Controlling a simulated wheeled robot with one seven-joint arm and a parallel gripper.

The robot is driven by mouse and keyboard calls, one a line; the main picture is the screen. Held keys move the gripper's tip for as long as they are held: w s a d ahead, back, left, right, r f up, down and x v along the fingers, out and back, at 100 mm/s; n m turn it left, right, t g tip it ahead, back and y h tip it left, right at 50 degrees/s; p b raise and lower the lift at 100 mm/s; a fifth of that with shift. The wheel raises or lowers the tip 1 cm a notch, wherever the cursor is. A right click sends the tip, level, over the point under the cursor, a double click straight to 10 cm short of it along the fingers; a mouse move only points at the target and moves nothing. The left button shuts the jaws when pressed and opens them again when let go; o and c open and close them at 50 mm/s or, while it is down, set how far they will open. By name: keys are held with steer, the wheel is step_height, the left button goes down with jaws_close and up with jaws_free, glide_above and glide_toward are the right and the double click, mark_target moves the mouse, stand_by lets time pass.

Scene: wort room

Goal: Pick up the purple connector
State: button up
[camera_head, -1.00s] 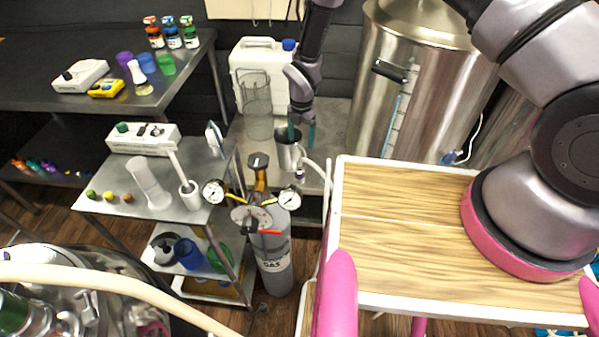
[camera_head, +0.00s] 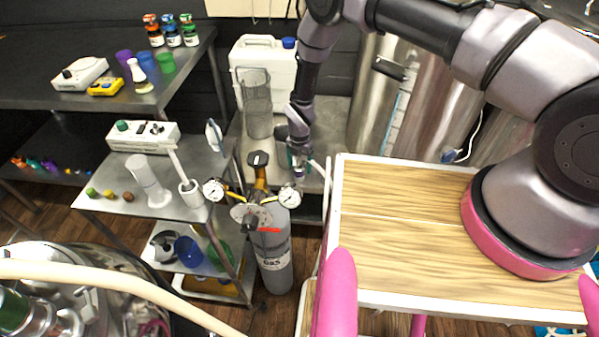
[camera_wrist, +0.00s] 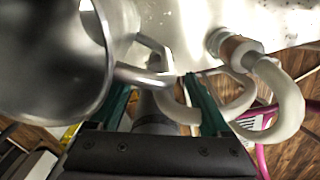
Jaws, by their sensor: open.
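A small purple piece (camera_head: 50,165) lies among several small coloured pieces on the low shelf at the far left in the head view. It is too small to tell whether it is the purple connector. My gripper (camera_head: 297,168) is far to its right, low beside the gas bottle. In the wrist view my gripper's green fingers (camera_wrist: 160,100) are apart. A metal jug (camera_wrist: 60,60) is just beyond them, with its handle (camera_wrist: 145,77) near the fingertips. A pale hose (camera_wrist: 288,105) ends in a grey and copper-coloured fitting (camera_wrist: 235,50); no purple shows clearly on it.
A gas bottle (camera_head: 273,265) with gauges stands just left of my gripper. A steel trolley (camera_head: 120,205) and a dark bench (camera_head: 60,105) are further left. A wooden-topped table (camera_head: 400,235) is at right. A white canister (camera_head: 265,65) and a clear cylinder (camera_head: 256,110) stand behind.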

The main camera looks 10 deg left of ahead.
steer(key=shift+f, duration=0.2)
jaws_close()
steer(key=shift+r, duration=0.15)
step_height(320, 180, up, 18)
stand_by(0.7)
stand_by(0.4)
steer(key=shift+r, duration=2.15)
